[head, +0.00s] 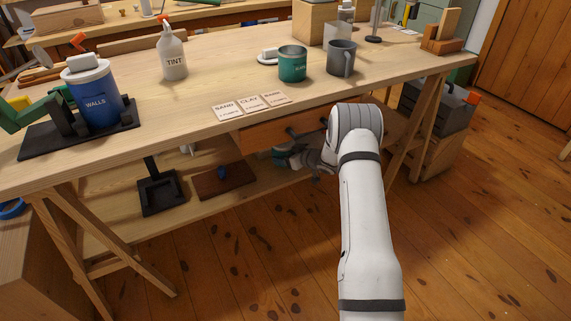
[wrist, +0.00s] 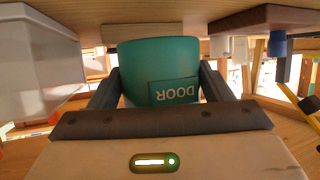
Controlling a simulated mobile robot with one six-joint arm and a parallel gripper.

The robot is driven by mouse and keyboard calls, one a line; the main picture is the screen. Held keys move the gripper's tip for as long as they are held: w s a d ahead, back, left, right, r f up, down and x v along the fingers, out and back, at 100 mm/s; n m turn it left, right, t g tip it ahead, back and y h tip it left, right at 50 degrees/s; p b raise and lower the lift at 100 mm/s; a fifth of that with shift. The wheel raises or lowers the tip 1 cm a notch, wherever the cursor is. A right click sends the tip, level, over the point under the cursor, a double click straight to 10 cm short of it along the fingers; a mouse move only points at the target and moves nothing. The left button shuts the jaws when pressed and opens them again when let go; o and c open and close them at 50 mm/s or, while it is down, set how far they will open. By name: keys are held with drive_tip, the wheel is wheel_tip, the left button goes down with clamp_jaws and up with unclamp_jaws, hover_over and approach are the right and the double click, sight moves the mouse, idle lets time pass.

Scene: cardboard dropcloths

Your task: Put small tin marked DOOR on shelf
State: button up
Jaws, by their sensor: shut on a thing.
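The small teal tin marked DOOR (wrist: 145,62) is between the two dark fingers of my gripper (wrist: 160,75) in the wrist view, its label upside down in the picture. My gripper is shut on it. In the head view my gripper (head: 308,158) reaches under the front edge of the workbench, and a bit of the teal tin (head: 282,157) shows past it, partly hidden by my arm. The lower shelf (head: 215,208) runs beneath the bench top. I cannot tell whether the tin touches the shelf.
A black stand (head: 160,192) and a dark red-brown board (head: 222,180) are on the shelf, left of my gripper. A drawer (head: 270,138) hangs under the bench top. Above are a second teal tin (head: 293,66), a grey mug (head: 341,58) and label cards (head: 248,103).

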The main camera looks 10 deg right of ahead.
drive_tip(key=shift+w+a, duration=0.25)
drive_tip(key=shift+w, duration=0.1)
drive_tip(key=shift+f, duration=0.15)
drive_tip(key=shift+f+b, duration=1.05)
drive_tip(key=shift+f, duration=0.45)
drive_tip(key=shift+f, duration=0.15)
drive_tip(key=o, duration=1.2)
